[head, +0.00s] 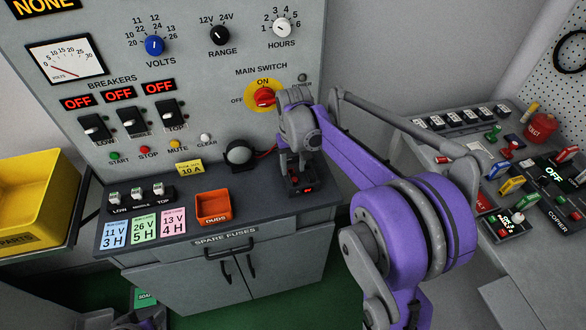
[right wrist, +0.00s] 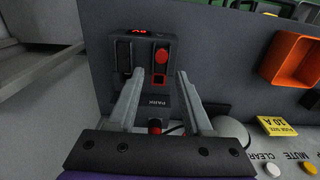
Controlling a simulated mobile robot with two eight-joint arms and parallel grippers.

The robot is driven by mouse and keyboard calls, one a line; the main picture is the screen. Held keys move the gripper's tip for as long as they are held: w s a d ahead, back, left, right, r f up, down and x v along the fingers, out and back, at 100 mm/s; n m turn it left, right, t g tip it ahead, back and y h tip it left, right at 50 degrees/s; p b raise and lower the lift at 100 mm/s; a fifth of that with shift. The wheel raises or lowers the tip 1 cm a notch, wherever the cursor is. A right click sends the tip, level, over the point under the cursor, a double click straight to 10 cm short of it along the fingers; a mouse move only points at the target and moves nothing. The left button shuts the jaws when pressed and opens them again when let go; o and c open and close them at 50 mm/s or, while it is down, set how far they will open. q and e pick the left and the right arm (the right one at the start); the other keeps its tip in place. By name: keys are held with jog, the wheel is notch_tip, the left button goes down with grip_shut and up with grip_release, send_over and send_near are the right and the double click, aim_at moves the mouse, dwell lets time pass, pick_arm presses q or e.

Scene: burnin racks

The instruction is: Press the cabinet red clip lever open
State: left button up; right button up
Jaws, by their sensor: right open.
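A dark clip block (head: 305,184) stands on the right end of the cabinet's grey top, with a small red light on it. In the right wrist view this block (right wrist: 126,57) shows lit red characters, a red round part (right wrist: 162,55), and a small red-edged square. A PARK label (right wrist: 156,101) lies nearer, with a small red part (right wrist: 154,127) below it. I cannot tell which red part is the clip lever. My right gripper (head: 298,165) points down at the block; in the wrist view its fingers (right wrist: 161,77) are apart, with nothing visibly held.
The cabinet's upright panel (head: 215,100) with switches and a red main switch (head: 264,98) rises close behind. An orange duds bin (head: 213,208) and coloured cards lie left on the top. A round grey part (head: 238,154) sits near the gripper. A yellow parts bin (head: 35,205) stands far left.

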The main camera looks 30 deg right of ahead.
aim_at(293, 177)
notch_tip(293, 177, up, 9)
jog(key=shift+s, duration=0.15)
dwell(0.5)
jog(key=s+a+f+n+t, duration=0.1)
jog(key=s+a+f, duration=0.3)
jog(key=s, duration=0.6)
jog(key=s+a+f+n+t, duration=0.1)
jog(key=s+a+f+t, duration=0.3)
jog(key=s, duration=0.7)
jog(key=shift+a+f+n, duration=0.3)
jog(key=shift+a+f, duration=0.35)
jog(key=shift+a, duration=0.55)
